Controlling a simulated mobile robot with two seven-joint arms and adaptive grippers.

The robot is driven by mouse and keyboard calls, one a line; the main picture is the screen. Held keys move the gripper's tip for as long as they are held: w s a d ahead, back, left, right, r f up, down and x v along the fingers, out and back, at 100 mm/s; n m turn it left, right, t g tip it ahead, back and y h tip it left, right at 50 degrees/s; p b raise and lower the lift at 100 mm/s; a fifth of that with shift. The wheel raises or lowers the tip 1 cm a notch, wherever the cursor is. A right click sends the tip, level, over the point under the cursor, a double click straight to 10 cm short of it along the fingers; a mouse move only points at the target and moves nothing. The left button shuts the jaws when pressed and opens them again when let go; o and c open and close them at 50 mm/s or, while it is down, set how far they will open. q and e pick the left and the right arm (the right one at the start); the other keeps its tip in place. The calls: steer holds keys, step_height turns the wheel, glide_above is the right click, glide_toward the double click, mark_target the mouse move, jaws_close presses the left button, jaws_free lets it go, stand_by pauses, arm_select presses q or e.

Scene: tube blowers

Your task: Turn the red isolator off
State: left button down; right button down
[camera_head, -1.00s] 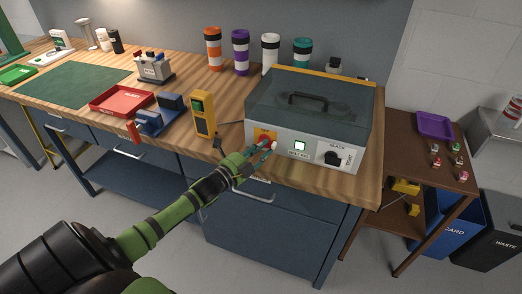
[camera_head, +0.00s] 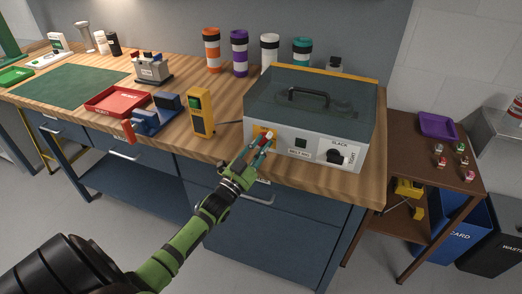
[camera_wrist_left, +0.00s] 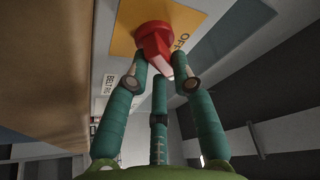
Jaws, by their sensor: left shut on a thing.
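The red isolator (camera_wrist_left: 155,38) is a rotary knob on a yellow plate (camera_wrist_left: 122,32) with "OFF" lettering. The plate is on the front left of a grey machine (camera_head: 313,155) with a dark clear lid. My left gripper (camera_head: 263,144) is at this knob and mostly hides it in the head view. In the left wrist view, the gripper's teal fingers (camera_wrist_left: 160,75) are shut on the knob's red handle. The small square indicator (camera_head: 301,143) beside it is dark. My right gripper is not in view.
A black slack/tight knob (camera_head: 334,157) is at the machine's right front. The floor in front of the bench is clear.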

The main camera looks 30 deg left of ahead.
arm_select(q)
steer(key=n+y, duration=0.1)
steer(key=n, duration=0.1)
steer(key=n+y, duration=0.1)
steer(key=n, duration=0.2)
steer(key=shift+t+y, duration=0.3)
steer(key=shift+y, duration=0.1)
steer(key=shift+r+n+y, duration=0.1)
steer(key=shift+n+y, duration=0.55)
steer(key=shift+n, duration=0.8)
steer(key=shift+r+n+y, duration=0.1)
steer(key=shift+n+y, duration=0.55)
steer(key=shift+n, duration=0.8)
steer(key=shift+a+n, duration=0.1)
steer(key=shift+n, duration=0.2)
steer(key=c, duration=1)
jaws_free()
steer(key=shift+c, duration=0.2)
steer(key=shift+s+f, duration=0.25)
steer(key=shift+s, duration=0.05)
steer(key=v, duration=1.1)
steer(key=shift+d, duration=0.25)
